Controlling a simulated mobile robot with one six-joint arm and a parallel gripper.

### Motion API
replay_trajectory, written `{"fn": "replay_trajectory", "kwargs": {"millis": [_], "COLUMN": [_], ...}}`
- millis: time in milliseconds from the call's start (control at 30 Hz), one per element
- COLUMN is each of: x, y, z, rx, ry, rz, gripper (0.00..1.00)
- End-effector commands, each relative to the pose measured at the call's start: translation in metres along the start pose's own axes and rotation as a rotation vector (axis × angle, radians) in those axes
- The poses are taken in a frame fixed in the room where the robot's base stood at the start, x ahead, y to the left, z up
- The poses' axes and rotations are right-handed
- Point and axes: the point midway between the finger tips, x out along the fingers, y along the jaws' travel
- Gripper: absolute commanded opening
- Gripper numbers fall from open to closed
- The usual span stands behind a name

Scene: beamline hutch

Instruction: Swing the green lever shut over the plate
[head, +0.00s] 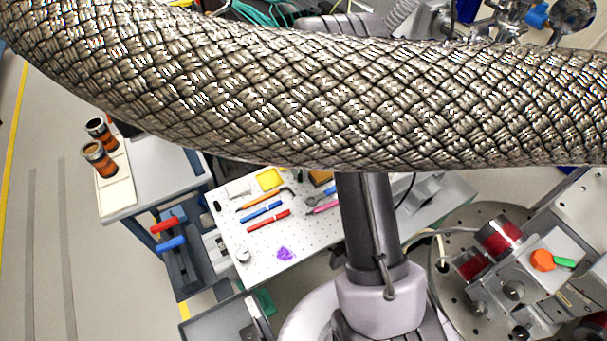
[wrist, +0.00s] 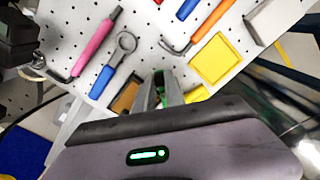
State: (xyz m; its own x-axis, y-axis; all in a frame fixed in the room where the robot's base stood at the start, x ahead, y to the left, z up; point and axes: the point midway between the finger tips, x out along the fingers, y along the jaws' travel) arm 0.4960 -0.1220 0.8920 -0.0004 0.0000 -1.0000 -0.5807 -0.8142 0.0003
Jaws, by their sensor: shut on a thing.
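The green lever (head: 564,262) lies beside an orange eight-sided knob (head: 542,260) on a light plate (head: 562,246) at the right of the head view. Nothing of mine touches this lever there. My gripper (wrist: 160,92) shows in the wrist view, small and partly cut off by the dark wrist housing. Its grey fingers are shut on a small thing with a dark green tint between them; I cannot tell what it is. In the head view the gripper is hidden behind the thick braided hose.
A braided hose (head: 300,95) crosses the head view and blocks much of it. A white perforated board (head: 310,235) carries hex keys, a blue spanner (wrist: 112,68) and a yellow tray (wrist: 216,61). Red cylinders (head: 500,236) stand close to the lever's plate. Open floor lies at left.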

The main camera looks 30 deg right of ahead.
Motion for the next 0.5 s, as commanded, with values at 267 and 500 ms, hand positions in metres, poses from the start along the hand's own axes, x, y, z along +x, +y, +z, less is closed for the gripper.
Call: {"fn": "replay_trajectory", "kwargs": {"millis": [267,500], "x": [0.002,0.001], "y": [-0.009,-0.016], "z": [-0.002,-0.004], "rx": [0.257,0.485], "ry": [0.002,0.002], "rz": [-0.001,-0.002], "gripper": [0.0,0.0]}}
